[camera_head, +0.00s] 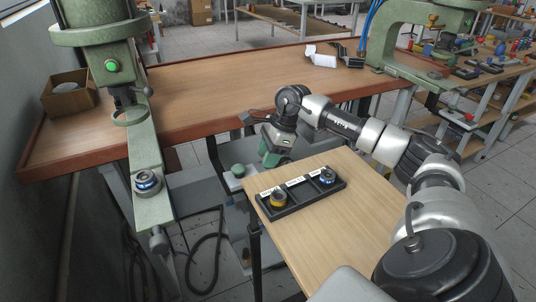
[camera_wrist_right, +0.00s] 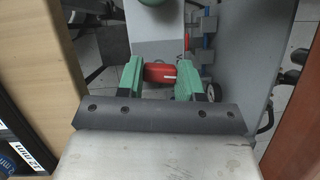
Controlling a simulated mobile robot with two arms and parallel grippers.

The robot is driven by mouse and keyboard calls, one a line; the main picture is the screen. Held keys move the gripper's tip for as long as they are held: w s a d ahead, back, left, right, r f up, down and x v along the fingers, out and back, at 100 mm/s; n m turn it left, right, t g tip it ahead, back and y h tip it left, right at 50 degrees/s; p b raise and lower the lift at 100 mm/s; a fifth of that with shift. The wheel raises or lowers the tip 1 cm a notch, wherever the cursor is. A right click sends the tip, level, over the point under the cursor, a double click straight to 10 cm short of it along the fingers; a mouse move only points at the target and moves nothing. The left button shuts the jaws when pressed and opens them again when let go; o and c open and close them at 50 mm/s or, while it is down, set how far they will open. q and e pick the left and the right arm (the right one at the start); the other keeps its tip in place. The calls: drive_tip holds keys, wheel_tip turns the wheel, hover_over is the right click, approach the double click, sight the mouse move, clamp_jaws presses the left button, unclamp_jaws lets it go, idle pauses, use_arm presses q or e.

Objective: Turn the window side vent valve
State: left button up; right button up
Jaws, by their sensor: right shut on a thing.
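The vent valve's red handle (camera_wrist_right: 160,73) shows in the right wrist view, with a short white line on its right part. My right gripper (camera_wrist_right: 161,76) has its green fingers on either side of the handle and is shut on it. In the head view my right gripper (camera_head: 273,157) reaches down just beyond the small wooden table's far left corner. The red handle is hidden there behind the gripper and table. My left gripper is not in view.
A black tray (camera_head: 301,200) with a yellow-ringed part (camera_head: 278,199) and a blue-ringed part (camera_head: 327,177) lies on the small table (camera_head: 350,232), close to my right gripper. A round green knob (camera_head: 238,170) stands left of the gripper. A green press (camera_head: 107,60) stands at left.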

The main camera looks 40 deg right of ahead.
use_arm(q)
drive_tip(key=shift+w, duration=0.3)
use_arm(e)
drive_tip(key=shift+r+n+g, duration=0.1)
drive_tip(key=shift+n+g, duration=0.2)
drive_tip(key=shift+n, duration=0.6)
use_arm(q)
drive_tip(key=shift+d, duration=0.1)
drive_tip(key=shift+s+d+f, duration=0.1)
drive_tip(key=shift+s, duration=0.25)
use_arm(e)
drive_tip(key=o, duration=0.9)
drive_tip(key=shift+o, duration=0.2)
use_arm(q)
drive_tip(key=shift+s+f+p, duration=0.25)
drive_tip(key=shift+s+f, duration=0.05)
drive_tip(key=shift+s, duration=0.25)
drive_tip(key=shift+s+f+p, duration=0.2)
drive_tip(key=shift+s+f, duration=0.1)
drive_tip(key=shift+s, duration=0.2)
use_arm(e)
drive_tip(key=v, duration=1)
drive_tip(key=shift+d+r, duration=0.3)
drive_tip(key=shift+d, duration=0.05)
